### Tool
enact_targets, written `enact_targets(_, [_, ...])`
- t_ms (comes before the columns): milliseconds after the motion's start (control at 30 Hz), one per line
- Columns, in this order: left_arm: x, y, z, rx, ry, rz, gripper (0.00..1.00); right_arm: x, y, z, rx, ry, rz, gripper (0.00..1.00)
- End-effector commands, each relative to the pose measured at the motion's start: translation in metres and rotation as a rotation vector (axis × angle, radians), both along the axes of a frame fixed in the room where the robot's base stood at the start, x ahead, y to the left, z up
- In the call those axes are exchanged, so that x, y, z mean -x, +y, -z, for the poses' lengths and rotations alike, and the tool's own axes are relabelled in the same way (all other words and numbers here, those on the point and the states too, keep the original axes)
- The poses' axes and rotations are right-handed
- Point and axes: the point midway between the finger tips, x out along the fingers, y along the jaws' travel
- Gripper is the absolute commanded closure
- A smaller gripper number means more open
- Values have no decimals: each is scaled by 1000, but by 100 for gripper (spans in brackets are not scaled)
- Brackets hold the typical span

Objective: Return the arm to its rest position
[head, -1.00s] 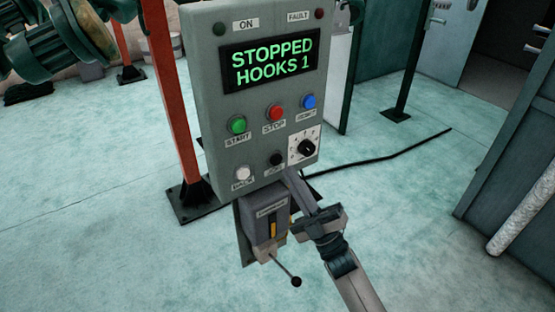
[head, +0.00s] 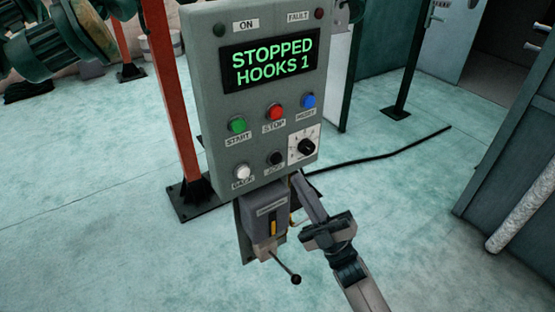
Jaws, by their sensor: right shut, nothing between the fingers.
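My right arm comes in from the bottom right. My right gripper (head: 301,184) is shut and empty, just below the lower right corner of the grey control panel (head: 213,112). It is to the right of the lever box (head: 262,212) and appears apart from it. The lever with a black knob (head: 296,279) sticks out below the box, to the lower left of my arm. The panel display (head: 270,60) reads STOPPED, HOOKS 1. My left gripper is not in view.
An orange-red post (head: 172,90) stands left of the panel. A black cable (head: 385,156) lies on the floor behind. A grey cabinet (head: 515,150) with a pale pipe (head: 520,210) stands at the right. The floor at the lower left is clear.

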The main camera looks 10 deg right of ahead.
Motion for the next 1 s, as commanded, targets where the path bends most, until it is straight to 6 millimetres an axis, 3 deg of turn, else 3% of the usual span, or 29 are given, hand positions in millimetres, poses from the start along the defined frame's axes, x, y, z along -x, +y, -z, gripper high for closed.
enact_targets(433, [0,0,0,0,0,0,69,0,0,1,0,2,0,100])
enact_targets(567, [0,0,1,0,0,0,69,-4,-1,11,-5,31,2,100])
enact_targets(667, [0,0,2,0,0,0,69,-12,-3,33,-15,92,6,100])
enact_targets(767, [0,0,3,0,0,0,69,-22,-6,69,-34,192,13,100])
enact_targets(867, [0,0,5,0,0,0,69,-32,-11,120,-56,325,26,100])
enact_targets(1000, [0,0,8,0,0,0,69,-37,-19,203,-96,536,48,100])
